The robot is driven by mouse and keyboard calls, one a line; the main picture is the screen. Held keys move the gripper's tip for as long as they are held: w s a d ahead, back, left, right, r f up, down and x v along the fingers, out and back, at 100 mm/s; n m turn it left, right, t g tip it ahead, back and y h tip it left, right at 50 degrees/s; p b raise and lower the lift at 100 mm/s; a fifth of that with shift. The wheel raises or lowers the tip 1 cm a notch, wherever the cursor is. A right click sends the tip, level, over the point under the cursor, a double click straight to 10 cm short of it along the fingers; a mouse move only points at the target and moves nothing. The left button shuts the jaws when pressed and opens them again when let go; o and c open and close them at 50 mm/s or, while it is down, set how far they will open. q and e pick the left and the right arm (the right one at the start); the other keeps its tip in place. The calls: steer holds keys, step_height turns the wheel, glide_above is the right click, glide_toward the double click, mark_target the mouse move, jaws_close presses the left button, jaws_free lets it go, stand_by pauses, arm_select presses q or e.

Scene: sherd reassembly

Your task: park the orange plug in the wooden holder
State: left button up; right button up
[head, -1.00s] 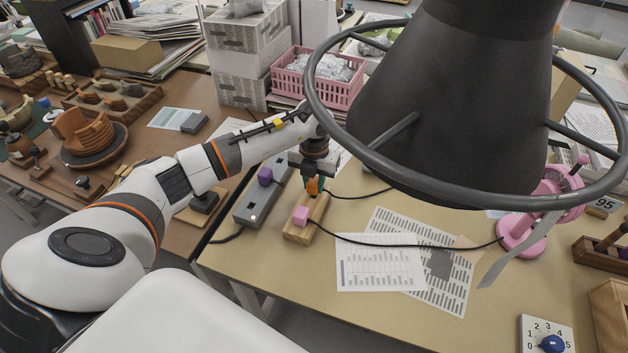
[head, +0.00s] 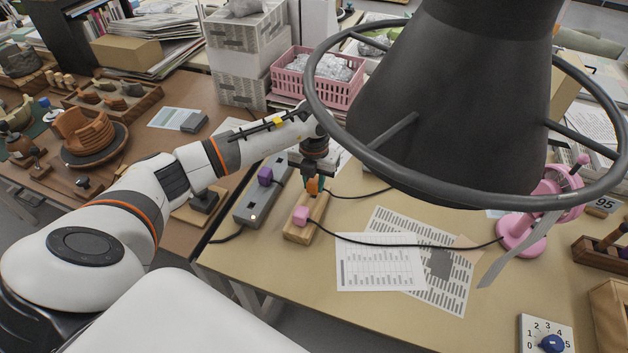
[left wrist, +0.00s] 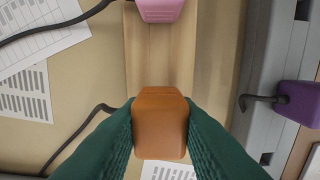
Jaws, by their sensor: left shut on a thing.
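The orange plug (head: 313,186) is held between the fingers of my left gripper (head: 312,188), at the far end of the wooden holder (head: 295,235). In the left wrist view the orange plug (left wrist: 160,122) sits between the two green fingers, in line with the holder's groove (left wrist: 160,60). I cannot tell whether the plug touches the holder. A pink plug (head: 301,215) sits in the near part of the holder, and it also shows at the top of the left wrist view (left wrist: 160,8). My right gripper is not in view.
A grey power strip (head: 262,200) with a purple plug (head: 265,175) lies left of the holder. Black cords cross the table. Printed sheets (head: 380,263) lie to the right. A large dark lamp shade (head: 450,110) hangs over the table. A pink fan (head: 530,225) stands right.

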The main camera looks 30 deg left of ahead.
arm_select(q)
steer(key=shift+f+b, duration=0.7)
steer(key=shift+f, duration=0.3)
stand_by(0.5)
steer(key=o, duration=1)
steer(key=shift+o, duration=0.7)
steer(key=shift+o, duration=1.4)
steer(key=shift+r, duration=0.15)
steer(key=shift+r+p, duration=2.95)
steer(key=shift+r, duration=1)
